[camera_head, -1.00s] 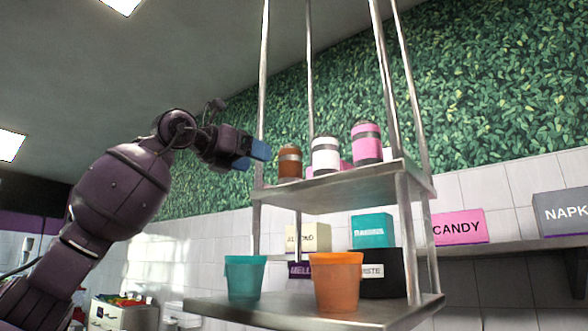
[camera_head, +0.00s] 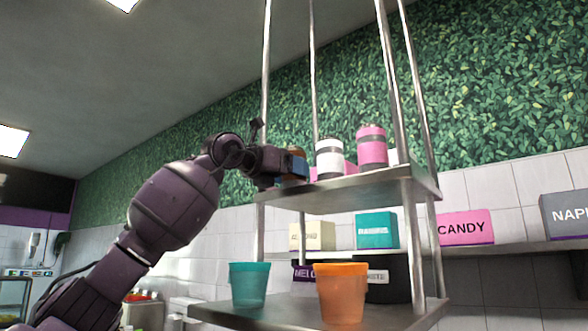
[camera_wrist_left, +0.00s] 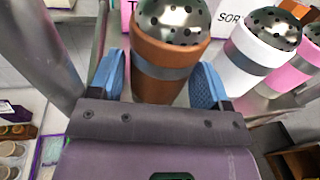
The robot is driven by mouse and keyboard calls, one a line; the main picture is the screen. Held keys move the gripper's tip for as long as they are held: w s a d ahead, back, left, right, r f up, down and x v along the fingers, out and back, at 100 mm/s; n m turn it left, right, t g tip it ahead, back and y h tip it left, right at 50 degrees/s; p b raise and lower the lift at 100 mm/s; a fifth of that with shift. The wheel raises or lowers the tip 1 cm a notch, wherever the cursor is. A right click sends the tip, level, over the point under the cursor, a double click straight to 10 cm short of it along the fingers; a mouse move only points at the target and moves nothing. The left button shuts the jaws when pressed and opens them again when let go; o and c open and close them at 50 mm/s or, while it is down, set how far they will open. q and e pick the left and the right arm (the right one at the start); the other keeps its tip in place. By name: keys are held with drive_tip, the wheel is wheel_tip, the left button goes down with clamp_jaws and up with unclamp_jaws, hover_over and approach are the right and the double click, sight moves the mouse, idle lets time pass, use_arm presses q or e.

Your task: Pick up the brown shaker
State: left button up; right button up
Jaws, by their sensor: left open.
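The brown shaker (camera_wrist_left: 168,58) stands upright with a grey band and a perforated metal lid. In the left wrist view it is between the two blue fingers of my left gripper (camera_wrist_left: 160,82), which is open around it. In the head view my left gripper (camera_head: 295,167) is at the left end of the upper metal shelf (camera_head: 350,188). It hides most of the brown shaker there; only a bit of its top (camera_head: 296,151) shows. I cannot tell whether the fingers touch the shaker. My right gripper is not in view.
A white shaker (camera_head: 329,160) and a pink shaker (camera_head: 372,147) stand to the right on the same shelf. Metal posts (camera_head: 266,80) rise at the shelf corners. A teal cup (camera_head: 249,284) and an orange cup (camera_head: 341,291) are on the lower shelf (camera_head: 300,318).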

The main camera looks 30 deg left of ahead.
use_arm(q)
drive_tip(key=c, duration=0.8)
drive_tip(key=shift+o, duration=0.2)
